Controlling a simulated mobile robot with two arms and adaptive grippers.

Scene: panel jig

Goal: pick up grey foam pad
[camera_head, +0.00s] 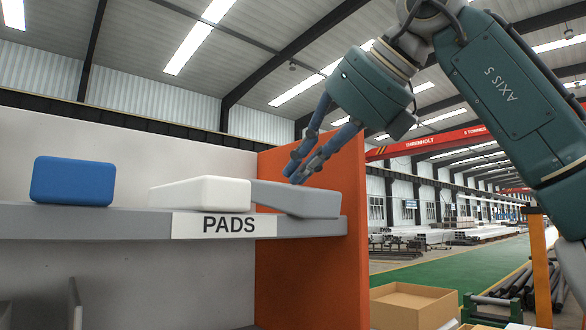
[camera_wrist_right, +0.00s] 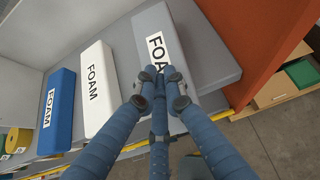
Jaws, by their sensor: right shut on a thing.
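The grey foam pad (camera_head: 300,199) lies at the right end of the shelf, beside the white pad. In the right wrist view the grey pad (camera_wrist_right: 155,20) has a white label, partly covered by my fingers. My right gripper (camera_head: 296,172) comes down from the upper right onto the pad, fingers pointing down and left. In the wrist view its blue fingers (camera_wrist_right: 160,90) are closed in on the pad's near part. The gripper is shut on the pad, which still appears level at shelf height. The exact finger contact is partly hidden. My left gripper is out of view.
A white foam pad (camera_head: 200,193) and a blue foam pad (camera_head: 73,181) stand to the left on the grey shelf (camera_head: 110,223), which has a PADS label (camera_head: 225,225). An orange end panel (camera_head: 292,285) bounds the shelf. An open cardboard box (camera_head: 408,305) is beyond it.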

